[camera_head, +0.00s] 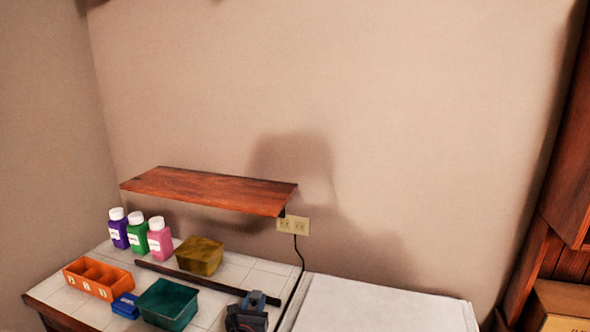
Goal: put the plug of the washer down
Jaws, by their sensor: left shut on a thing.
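My left gripper (260,301) is low in the head view, over the right end of the tiled counter, near the washer. It is shut on a small dark thing, which I take to be the plug; the jaws largely hide it. A black cord (301,262) runs from the lower part of the wall outlet (293,225) down behind the gap between the counter and the white washer top (378,305). I cannot tell whether this cord joins the thing in my jaws. My right gripper is out of view.
The tiled counter (215,311) holds several bottles (137,236), a yellow box (200,256), an orange caddy (98,278), a blue item (126,305), a teal bin (168,303) and a long dark bar (190,280). A wooden shelf (208,190) overhangs its back. The washer top is clear.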

